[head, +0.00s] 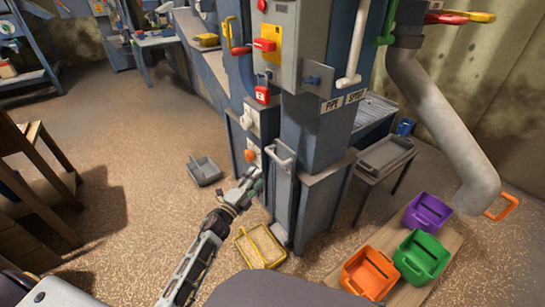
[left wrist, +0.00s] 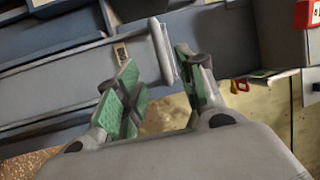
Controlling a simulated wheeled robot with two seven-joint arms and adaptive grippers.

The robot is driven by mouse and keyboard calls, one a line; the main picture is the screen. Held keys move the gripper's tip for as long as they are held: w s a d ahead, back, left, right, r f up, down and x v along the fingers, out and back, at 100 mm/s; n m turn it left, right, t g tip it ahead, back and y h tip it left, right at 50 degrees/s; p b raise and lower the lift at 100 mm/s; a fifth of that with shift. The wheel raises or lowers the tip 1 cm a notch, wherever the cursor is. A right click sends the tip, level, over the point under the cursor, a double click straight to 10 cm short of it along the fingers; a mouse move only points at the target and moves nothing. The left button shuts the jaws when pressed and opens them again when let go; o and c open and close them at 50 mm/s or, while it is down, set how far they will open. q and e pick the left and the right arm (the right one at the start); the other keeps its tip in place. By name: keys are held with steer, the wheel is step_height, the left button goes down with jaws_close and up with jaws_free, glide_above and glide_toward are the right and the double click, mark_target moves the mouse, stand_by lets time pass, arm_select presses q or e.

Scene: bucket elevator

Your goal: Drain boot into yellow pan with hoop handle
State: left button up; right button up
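The yellow pan (head: 240,248) with its hoop handle sits on the grain-strewn floor at the foot of the blue-grey elevator casing. A tall grey panel (head: 281,200) with a hoop handle (head: 281,158) at its top stands on the casing's lower part, just above the pan. My left gripper (head: 250,184) is in front of the casing, left of that panel and above the pan. In the left wrist view its green-padded fingers (left wrist: 158,78) are apart. A grey bar end (left wrist: 163,50) shows between and beyond them; I cannot tell whether they touch it. My right gripper is out of view.
A grey pan (head: 205,171) lies on the floor left of the gripper. Purple (head: 428,212), green (head: 421,257) and orange (head: 368,272) bins stand on a wooden board at right, below a grey spout pipe (head: 440,120). An orange knob (head: 250,156) is on the casing.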

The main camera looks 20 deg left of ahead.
mark_target(273, 155)
arm_select(q)
steer(key=b+x, duration=0.2)
steer(key=x, duration=1)
steer(key=shift+f, duration=0.15)
steer(key=shift+w+d, duration=0.1)
steer(key=shift+w, duration=0.25)
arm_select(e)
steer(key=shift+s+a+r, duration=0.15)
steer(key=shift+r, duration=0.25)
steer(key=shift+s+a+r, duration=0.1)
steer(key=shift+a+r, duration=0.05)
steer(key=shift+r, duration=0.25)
arm_select(q)
steer(key=shift+c, duration=0.5)
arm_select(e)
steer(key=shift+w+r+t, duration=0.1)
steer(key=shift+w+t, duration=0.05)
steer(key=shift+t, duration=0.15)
arm_select(q)
jaws_close()
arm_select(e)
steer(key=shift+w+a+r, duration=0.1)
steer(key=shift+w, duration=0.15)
